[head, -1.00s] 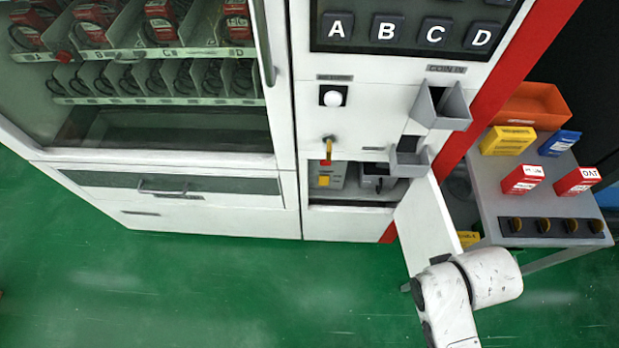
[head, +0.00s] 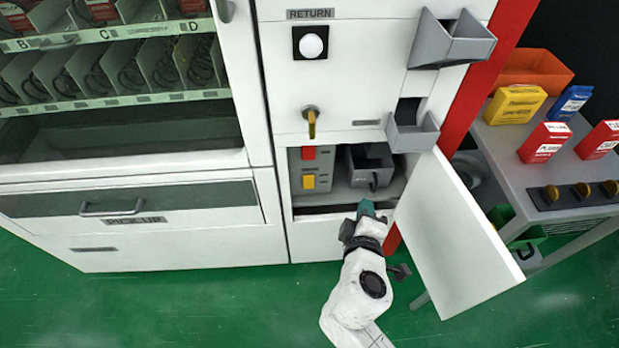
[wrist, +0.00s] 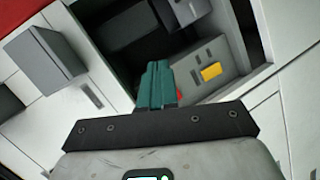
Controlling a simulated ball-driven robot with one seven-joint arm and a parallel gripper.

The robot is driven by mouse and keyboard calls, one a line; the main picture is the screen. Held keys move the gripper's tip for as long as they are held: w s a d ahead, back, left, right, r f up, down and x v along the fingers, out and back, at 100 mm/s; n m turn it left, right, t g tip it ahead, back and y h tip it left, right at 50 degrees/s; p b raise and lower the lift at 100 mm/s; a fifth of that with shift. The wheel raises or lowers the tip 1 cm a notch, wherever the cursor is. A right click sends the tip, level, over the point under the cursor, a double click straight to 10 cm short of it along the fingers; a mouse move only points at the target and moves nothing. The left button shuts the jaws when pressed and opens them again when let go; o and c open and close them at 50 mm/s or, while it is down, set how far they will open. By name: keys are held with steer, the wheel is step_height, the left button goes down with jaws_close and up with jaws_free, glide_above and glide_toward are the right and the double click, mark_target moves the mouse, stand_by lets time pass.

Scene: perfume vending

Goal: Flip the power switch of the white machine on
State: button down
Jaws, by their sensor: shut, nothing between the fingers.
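The white machine (head: 350,90) has an open lower compartment. Inside, at its left, a grey control box (head: 325,170) carries a red switch (head: 308,152) above a yellow button (head: 308,182). Which is the power switch cannot be read. In the wrist view the yellow button (wrist: 211,72) is clear, while the red part (wrist: 181,99) is mostly hidden behind my fingers. My gripper (head: 367,208), with teal fingers, is at the lower front edge of the compartment, right of and below the control box. Its fingers (wrist: 157,75) are shut and empty; contact with the box cannot be told.
A grey bin (head: 370,172) sits in the compartment right of the control box. The white door (head: 455,235) hangs open at the right. A key (head: 311,122) sticks out above the opening, and a grey coin cup (head: 412,135) juts out. A side table (head: 500,150) holds boxes.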

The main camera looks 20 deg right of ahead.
mark_target(309, 159)
steer(key=w+a+n+t+y+b, duration=0.2)
steer(key=w+a+n+t, duration=0.2)
steer(key=a, duration=0.5)
steer(key=shift+a+f+n+y, duration=0.3)
steer(key=shift+a+f+n, duration=0.1)
steer(key=shift+n, duration=0.7)
steer(key=shift+w, duration=0.1)
steer(key=x, duration=1.4)
steer(key=shift+r+b, duration=0.1)
steer(key=shift+b, duration=0.25)
steer(key=shift+b, duration=0.3)
